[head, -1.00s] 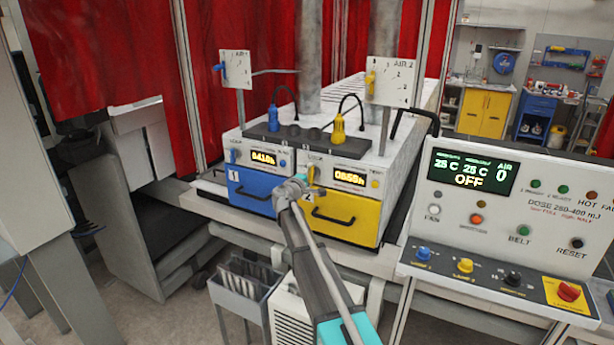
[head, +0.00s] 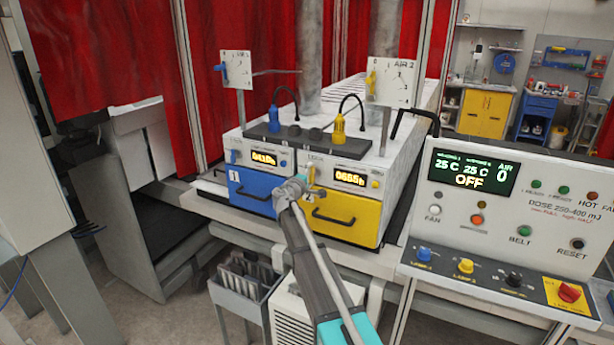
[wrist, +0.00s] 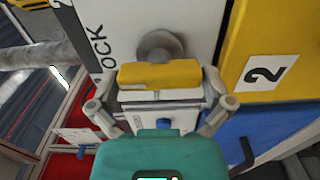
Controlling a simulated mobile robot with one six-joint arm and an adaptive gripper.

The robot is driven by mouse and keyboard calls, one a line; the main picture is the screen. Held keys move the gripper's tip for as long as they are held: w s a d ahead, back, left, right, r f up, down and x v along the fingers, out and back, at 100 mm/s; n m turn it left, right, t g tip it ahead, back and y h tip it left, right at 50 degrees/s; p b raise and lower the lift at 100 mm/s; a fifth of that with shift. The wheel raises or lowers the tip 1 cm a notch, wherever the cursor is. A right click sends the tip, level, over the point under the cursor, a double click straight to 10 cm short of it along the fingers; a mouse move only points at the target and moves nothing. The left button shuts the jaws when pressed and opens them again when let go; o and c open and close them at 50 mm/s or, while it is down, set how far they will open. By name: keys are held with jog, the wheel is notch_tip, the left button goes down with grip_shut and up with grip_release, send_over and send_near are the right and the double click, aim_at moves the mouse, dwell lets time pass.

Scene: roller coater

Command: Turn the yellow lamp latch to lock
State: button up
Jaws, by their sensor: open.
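The yellow lamp latch (wrist: 160,75) is a yellow bar beside a round grey pivot (wrist: 160,46) in the wrist view. It lies between the two fingers of my open gripper (wrist: 160,96), close to both; I cannot tell whether they touch it. Part of the word LOCK (wrist: 99,45) shows on the panel left of the latch. In the head view, the yellow latch (head: 311,174) is a small upright piece above the left part of the yellow drawer (head: 345,217), and my gripper (head: 299,182) is right at it, partly covering that area.
The blue drawer (head: 251,190) with its blue latch (head: 234,156) is to the left. The yellow drawer's black handle (head: 333,217) sticks out just below and right of my gripper. The control panel (head: 500,230) stands at the right.

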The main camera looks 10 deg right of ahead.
jog(key=shift+s, duration=0.1)
jog(key=v, duration=1.2)
jog(key=s+d+f+m+g+y+b, duration=0.1)
jog(key=s+d+f+m+g, duration=0.35)
jog(key=s+f, duration=0.35)
jog(key=s+d+f+m+g+y+b, duration=0.1)
jog(key=s+d+f+m+g+b, duration=0.15)
jog(key=s+d+f+g, duration=0.5)
jog(key=s+a+f+m+g+y, duration=0.1)
jog(key=s+f+y, duration=0.1)
jog(key=s, duration=0.5)
jog(key=s+a+f+m+y+b, duration=0.1)
jog(key=s+a+f+y, duration=0.1)
jog(key=s, duration=0.4)
jog(key=s+a+f+m+g+y, duration=0.1)
jog(key=s+a+f+y, duration=0.1)
jog(key=s+f+y, duration=0.2)
jog(key=s, duration=0.3)
jog(key=shift+s+a+m+g+y+b, duration=0.25)
jog(key=shift+s+m+g+y+b, duration=0.05)
jog(key=shift+s+b, duration=0.05)
jog(key=shift+f, duration=0.15)
jog(key=shift+c, duration=0.3)
